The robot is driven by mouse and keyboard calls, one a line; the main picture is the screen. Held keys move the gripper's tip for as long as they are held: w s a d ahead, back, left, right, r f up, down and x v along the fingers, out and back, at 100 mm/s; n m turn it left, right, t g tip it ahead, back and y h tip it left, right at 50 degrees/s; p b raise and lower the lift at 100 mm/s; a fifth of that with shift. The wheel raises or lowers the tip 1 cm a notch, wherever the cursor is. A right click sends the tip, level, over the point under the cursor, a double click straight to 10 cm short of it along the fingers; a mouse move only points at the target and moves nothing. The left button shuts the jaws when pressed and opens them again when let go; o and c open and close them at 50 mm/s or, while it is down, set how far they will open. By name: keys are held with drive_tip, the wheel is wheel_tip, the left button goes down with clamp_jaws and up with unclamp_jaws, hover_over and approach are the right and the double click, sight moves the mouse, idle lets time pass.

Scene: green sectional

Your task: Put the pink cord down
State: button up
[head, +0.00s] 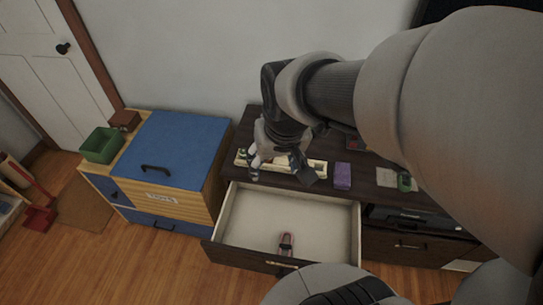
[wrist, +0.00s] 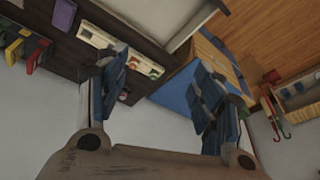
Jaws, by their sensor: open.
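A small pink item with a dark band (head: 287,243) lies inside the open drawer (head: 245,215), near its front wall. It looks like the pink cord, but it is too small to be sure. My gripper (head: 283,172) is above the dark cabinet top, behind the drawer and apart from the pink item. Its two fingers are spread wide with nothing between them, as the wrist view (wrist: 160,85) also shows. The pink item does not show in the wrist view.
A cream tray (head: 318,166) with small things and a purple box (head: 342,176) stand on the cabinet top (head: 365,187). A blue-topped wooden chest (head: 170,140) stands to the left, with a green bin (head: 101,145) beside it. Most of the drawer floor is clear.

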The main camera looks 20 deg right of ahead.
drive_tip(key=s+a+r+n, duration=0.1)
drive_tip(key=s+r, duration=0.1)
drive_tip(key=s, duration=0.3)
drive_tip(key=s+a+r+t, duration=0.1)
drive_tip(key=s+r, duration=0.2)
drive_tip(key=s, duration=0.3)
drive_tip(key=shift+s+a+n, duration=0.25)
drive_tip(key=shift+n, duration=0.15)
